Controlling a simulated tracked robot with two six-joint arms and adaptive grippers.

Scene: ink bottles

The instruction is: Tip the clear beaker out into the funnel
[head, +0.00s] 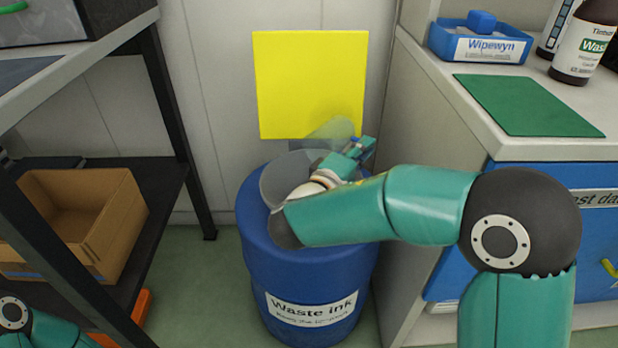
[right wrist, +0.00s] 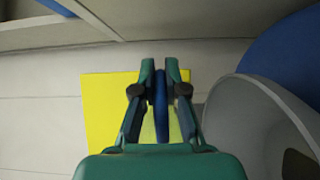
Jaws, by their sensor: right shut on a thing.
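The clear beaker (head: 328,131) is see-through and tilted well over, above the grey funnel (head: 278,178) in the head view. My right gripper (head: 362,148) is shut on the beaker, at a blue part that looks like its handle (right wrist: 160,92). The beaker's clear wall is hard to make out in the right wrist view. The funnel sits on top of the blue waste ink drum (head: 300,270), partly hidden by my right forearm. It also shows at the right of the wrist view (right wrist: 240,120). I cannot tell whether liquid is flowing. My left gripper is out of view.
A yellow square (head: 300,80) is on the wall behind the drum. A counter with a green mat (head: 528,105), a blue Wipewyn tray (head: 480,48) and a brown bottle (head: 585,45) stands right. A shelf with a cardboard box (head: 120,225) stands left.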

